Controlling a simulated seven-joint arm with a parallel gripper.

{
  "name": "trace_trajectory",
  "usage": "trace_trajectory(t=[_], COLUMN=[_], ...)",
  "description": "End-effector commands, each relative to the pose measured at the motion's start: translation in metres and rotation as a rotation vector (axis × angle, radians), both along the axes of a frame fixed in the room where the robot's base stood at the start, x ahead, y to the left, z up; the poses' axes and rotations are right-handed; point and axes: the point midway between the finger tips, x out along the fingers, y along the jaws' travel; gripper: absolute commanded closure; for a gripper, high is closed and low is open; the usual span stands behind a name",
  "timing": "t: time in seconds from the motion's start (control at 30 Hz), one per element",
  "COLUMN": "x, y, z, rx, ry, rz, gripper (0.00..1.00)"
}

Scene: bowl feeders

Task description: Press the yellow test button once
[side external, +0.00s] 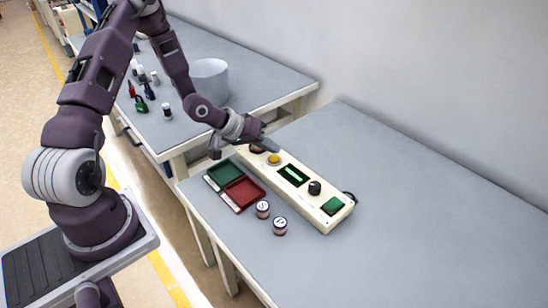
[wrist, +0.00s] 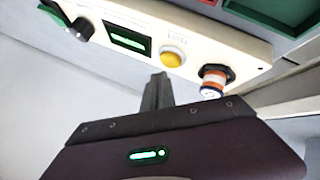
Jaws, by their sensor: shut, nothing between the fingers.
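The yellow test button (side external: 274,158) sits on a long cream control panel (side external: 322,217) on the near table. In the wrist view the yellow button (wrist: 172,57) shows just beyond my fingertips, with a label beside it. My gripper (wrist: 158,80) is shut and empty. Its fingertips appear beside the button and apart from it in the wrist view; their height above the panel is hard to tell. In the side external view my gripper (side external: 268,143) is right by the button end of the panel.
The panel also has a lit green display (side external: 293,175), a black knob (side external: 314,188) and a green switch (side external: 332,205). A green tray (side external: 224,173), a red tray (side external: 244,192) and two small jars (side external: 279,226) stand in front. The table's right side is clear.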

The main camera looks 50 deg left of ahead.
Motion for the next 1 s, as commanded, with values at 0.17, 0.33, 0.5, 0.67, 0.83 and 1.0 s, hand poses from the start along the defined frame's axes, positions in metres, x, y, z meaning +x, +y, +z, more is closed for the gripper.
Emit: trace_trajectory(t=[0.17,0.33,0.5,0.67,0.83,1.0], x=[0.001,0.001,0.0,0.0,0.0,0.0], y=[0.001,0.001,0.001,0.0,0.0,0.0], z=[0.018,0.035,0.047,0.049,0.049,0.049], rx=[0.0,0.0,0.001,0.0,0.0,0.0], ry=[-0.004,-0.003,-0.002,0.0,0.0,-0.001], rz=[0.002,0.003,0.002,0.0,0.0,0.001], gripper=[1.0,1.0,1.0,1.0,1.0,1.0])
